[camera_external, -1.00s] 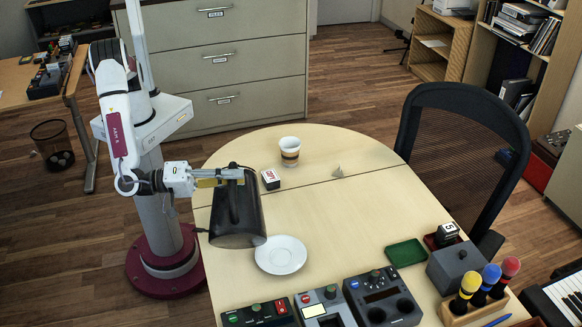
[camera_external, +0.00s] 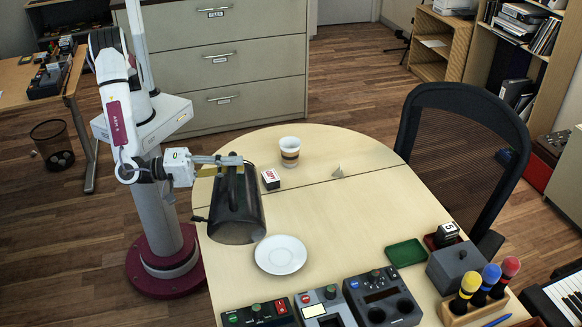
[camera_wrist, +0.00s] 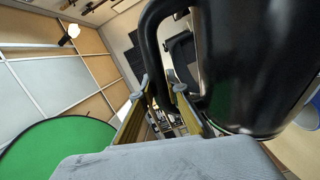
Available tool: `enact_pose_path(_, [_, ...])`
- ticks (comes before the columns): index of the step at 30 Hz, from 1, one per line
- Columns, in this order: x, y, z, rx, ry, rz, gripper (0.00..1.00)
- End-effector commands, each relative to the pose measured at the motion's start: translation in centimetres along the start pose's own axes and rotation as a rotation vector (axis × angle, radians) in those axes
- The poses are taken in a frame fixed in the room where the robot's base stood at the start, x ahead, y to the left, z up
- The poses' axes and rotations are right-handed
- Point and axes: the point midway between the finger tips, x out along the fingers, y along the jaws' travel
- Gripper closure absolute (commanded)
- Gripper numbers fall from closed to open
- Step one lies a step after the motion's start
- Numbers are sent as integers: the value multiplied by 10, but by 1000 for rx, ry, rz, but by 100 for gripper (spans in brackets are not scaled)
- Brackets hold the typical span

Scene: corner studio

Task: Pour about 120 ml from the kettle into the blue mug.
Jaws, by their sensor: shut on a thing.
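The black kettle (camera_external: 238,212) hangs tilted over the left side of the round table in the external view, its wide end towards the camera. In the wrist view the kettle (camera_wrist: 250,70) fills the right side, with its dark handle (camera_wrist: 152,50) between the fingers. My gripper (camera_external: 232,166) is shut on the kettle's handle; its fingers also show in the wrist view (camera_wrist: 163,108). A white saucer (camera_external: 281,255) lies on the table just right of the kettle, with nothing on it.
A white and brown cup (camera_external: 290,152) and a small red-and-white box (camera_external: 270,179) stand farther back on the table (camera_external: 345,225). Control boxes (camera_external: 380,297) line the near edge. The table's middle is clear.

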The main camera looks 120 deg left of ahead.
Motion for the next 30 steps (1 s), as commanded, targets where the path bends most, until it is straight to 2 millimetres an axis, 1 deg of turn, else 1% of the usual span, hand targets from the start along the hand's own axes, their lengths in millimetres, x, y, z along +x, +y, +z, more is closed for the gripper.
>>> enact_pose_path(1, [0,4,-2,-11,2,7,100])
enact_pose_path(21, [0,7,-27,-97,2,6,100])
enact_pose_path(30, [0,8,-30,-109,1,7,100])
